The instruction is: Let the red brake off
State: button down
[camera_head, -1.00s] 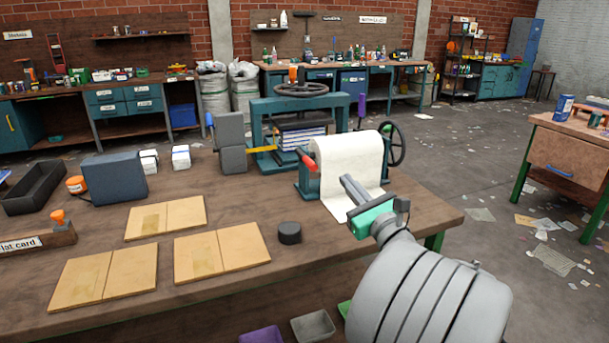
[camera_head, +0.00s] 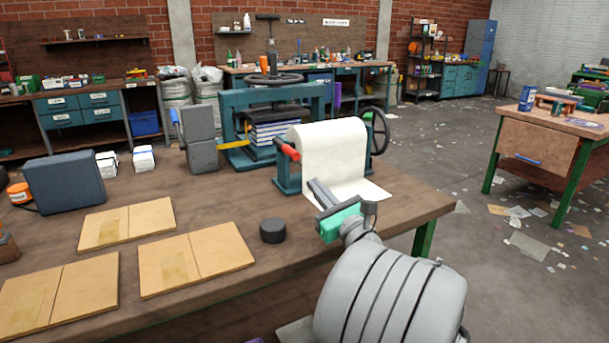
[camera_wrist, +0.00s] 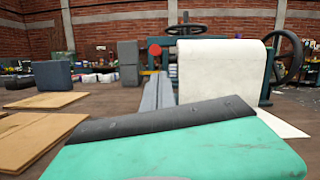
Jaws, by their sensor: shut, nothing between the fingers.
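The red brake (camera_head: 287,149) is a short red handle on the left end of the teal stand that carries a white paper roll (camera_head: 333,158). In the wrist view the red brake (camera_wrist: 154,50) shows end-on, just above my fingers and left of the roll (camera_wrist: 220,70). My gripper (camera_head: 314,184) is shut and empty, with its grey fingers pointing at the roll stand. The fingertips are in front of the roll and a little below the brake, apart from the brake in the picture. In the wrist view my gripper (camera_wrist: 159,78) lies below the brake.
A teal press (camera_head: 272,110) with stacked books stands behind the roll. A handwheel (camera_head: 376,131) is at the roll's right end. A black puck (camera_head: 273,231) and tan boards (camera_head: 196,262) lie on the workbench (camera_head: 225,215). A grey block (camera_head: 199,140) stands left of the press.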

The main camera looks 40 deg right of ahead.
aim_at(286, 148)
jog(key=x, duration=0.9)
jog(key=shift+w, duration=0.15)
jog(key=shift+r, duration=0.15)
